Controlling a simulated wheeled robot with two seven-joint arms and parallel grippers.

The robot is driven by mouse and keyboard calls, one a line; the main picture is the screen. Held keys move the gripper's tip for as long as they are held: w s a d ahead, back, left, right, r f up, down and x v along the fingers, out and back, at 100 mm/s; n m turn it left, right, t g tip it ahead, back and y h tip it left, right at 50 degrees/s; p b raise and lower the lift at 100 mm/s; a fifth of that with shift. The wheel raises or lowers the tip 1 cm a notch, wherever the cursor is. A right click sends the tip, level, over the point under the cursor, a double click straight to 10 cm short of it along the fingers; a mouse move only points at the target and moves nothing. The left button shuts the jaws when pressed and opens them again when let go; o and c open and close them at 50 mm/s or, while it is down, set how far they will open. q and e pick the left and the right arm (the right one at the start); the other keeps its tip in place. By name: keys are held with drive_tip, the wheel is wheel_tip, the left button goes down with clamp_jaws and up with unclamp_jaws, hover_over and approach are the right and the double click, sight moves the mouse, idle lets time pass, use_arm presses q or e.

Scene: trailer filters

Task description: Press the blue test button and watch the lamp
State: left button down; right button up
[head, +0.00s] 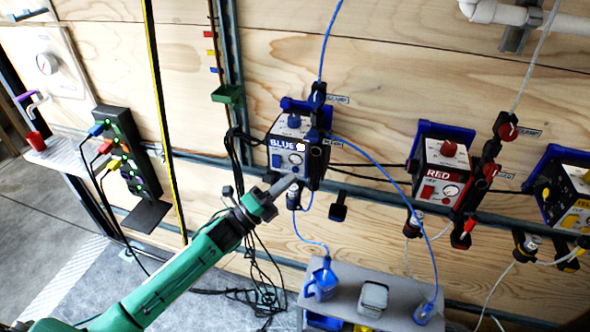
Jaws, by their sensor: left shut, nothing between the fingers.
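The blue filter unit (312,170), labelled BLUE, hangs on the plywood wall near the picture's middle. Its front has a blue square (278,161), a round gauge (295,159) and a bright white round spot (300,147) beside the label, which looks like a lit lamp. My left gripper (290,183) is shut and empty, its tips at the lower front edge of this unit. Whether they touch it I cannot tell. I cannot make out for sure which part is the test button; the gripper may cover part of the lower front. My right gripper is not in view.
A red unit (443,172) and a yellow unit (570,196) hang to the right. Blue and white tubes loop in front of the wall. A grey shelf (345,302) with a blue jug (321,281) stands below. A power strip (128,152) with plugs is at left.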

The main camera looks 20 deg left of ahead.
use_arm(q)
drive_tip(key=shift+s, duration=0.1)
drive_tip(key=shift+s+a+p, duration=0.1)
drive_tip(key=shift+s+p, duration=0.4)
drive_tip(key=shift+s, duration=1.95)
